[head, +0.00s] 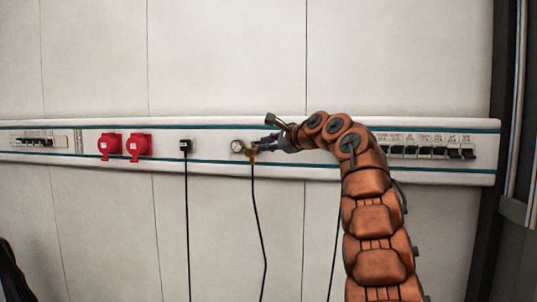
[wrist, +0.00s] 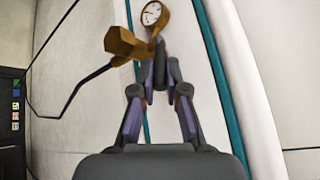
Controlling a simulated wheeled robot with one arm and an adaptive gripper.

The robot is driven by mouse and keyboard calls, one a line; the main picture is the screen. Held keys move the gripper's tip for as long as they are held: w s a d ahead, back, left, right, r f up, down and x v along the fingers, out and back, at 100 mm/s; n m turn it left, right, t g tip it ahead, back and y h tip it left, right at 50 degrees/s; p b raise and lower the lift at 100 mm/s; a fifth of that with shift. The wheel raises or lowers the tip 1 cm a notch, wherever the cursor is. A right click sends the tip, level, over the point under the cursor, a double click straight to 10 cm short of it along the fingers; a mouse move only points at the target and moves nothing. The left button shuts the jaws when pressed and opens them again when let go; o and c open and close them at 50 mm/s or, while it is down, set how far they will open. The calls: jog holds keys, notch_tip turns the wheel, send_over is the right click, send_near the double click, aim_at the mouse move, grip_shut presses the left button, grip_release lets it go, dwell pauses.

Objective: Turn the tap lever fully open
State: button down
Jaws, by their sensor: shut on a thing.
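The brass tap (head: 250,154) sits on the white wall rail, with a round white-faced gauge (head: 238,146) at its left. In the wrist view the brass tap body (wrist: 124,42) is at the upper left, and the gauge (wrist: 151,13) is at the top. My gripper (head: 264,144) reaches the tap from the right. In the wrist view my gripper (wrist: 159,74) has its fingertips close together beside the brass body, shut on the tap lever. The lever is mostly hidden between the fingers, so its angle is hard to tell.
A black hose (head: 259,220) hangs from the tap. Left along the rail (head: 215,158) are a black plug (head: 185,146) with a cable and two red sockets (head: 110,146). Breaker switches (head: 430,151) sit at the right, partly behind my arm. The wall above is bare.

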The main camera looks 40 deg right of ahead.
jog(key=shift+s+a+m+h+b, duration=0.1)
jog(key=shift+a+m+h+b, duration=0.3)
jog(key=shift+m+h, duration=0.65)
jog(key=shift+s+a+m+h+b, duration=0.1)
jog(key=shift+a+m+h+b, duration=0.4)
jog(key=shift+h, duration=0.85)
jog(key=shift+m, duration=0.35)
jog(key=c, duration=1.2)
grip_release()
jog(key=shift+s, duration=0.15)
jog(key=v, duration=0.7)
jog(key=shift+s, duration=0.35)
jog(key=shift+a+r, duration=0.15)
